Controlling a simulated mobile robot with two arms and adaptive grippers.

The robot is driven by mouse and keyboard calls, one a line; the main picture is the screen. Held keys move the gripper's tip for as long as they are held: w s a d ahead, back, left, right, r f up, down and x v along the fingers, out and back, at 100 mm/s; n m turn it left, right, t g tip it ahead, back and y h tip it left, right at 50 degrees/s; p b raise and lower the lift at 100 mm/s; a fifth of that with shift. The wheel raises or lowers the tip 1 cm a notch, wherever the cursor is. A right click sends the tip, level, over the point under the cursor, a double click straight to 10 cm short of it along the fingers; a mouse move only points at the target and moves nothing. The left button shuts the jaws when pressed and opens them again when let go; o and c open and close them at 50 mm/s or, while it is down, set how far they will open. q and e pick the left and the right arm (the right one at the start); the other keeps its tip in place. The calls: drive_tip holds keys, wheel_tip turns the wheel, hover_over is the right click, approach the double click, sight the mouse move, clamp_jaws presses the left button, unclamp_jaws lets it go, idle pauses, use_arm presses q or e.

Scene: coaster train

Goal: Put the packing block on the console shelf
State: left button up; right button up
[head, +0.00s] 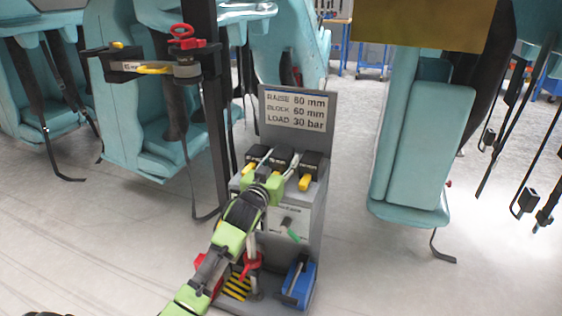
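A grey console (317,205) stands in the middle of the head view. I cannot tell which is the packing block. My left gripper (281,169) is at the ledge, its fingers at either side of the middle block's front. Whether they touch it is unclear. My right gripper is not in view.
A dark post with a side bracket (128,68), a yellow piece and a red knob (183,34) rises left of the console. A blue tool (299,282) and a red part (249,265) are at the console's base. Teal seats (425,145) hang on both sides.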

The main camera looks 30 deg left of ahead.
sight(277, 166)
use_arm(q)
drive_tip(key=shift+r, duration=0.15)
drive_tip(key=p+v, duration=0.1)
drive_tip(key=v, duration=0.5)
drive_tip(key=shift+s, duration=0.25)
drive_tip(key=s+d+f+m+g+h+p, duration=0.1)
drive_tip(key=s+d+f+g, duration=0.4)
drive_tip(key=s+f, duration=0.45)
drive_tip(key=s+d+f+m+g+h, duration=0.1)
drive_tip(key=s+d+f+g+h, duration=0.15)
drive_tip(key=s+d+f, duration=0.7)
drive_tip(key=s+d+f+m+g, duration=0.1)
drive_tip(key=s+d+f+g, duration=0.1)
drive_tip(key=s, duration=0.3)
drive_tip(key=s+d+f+m+g, duration=0.1)
drive_tip(key=s+d+f+g, duration=0.1)
drive_tip(key=s+f, duration=0.2)
drive_tip(key=s+d+f+g+h, duration=0.1)
drive_tip(key=s+d+f+g, duration=0.1)
drive_tip(key=s, duration=0.4)
drive_tip(key=shift+s+d+f+m, duration=0.25)
drive_tip(key=shift+s+f+m, duration=0.15)
drive_tip(key=shift+f, duration=0.35)
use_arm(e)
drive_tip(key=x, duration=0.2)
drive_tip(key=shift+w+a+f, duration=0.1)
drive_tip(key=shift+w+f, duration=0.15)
use_arm(q)
drive_tip(key=shift+w+f+g, duration=0.1)
drive_tip(key=shift+g, duration=0.15)
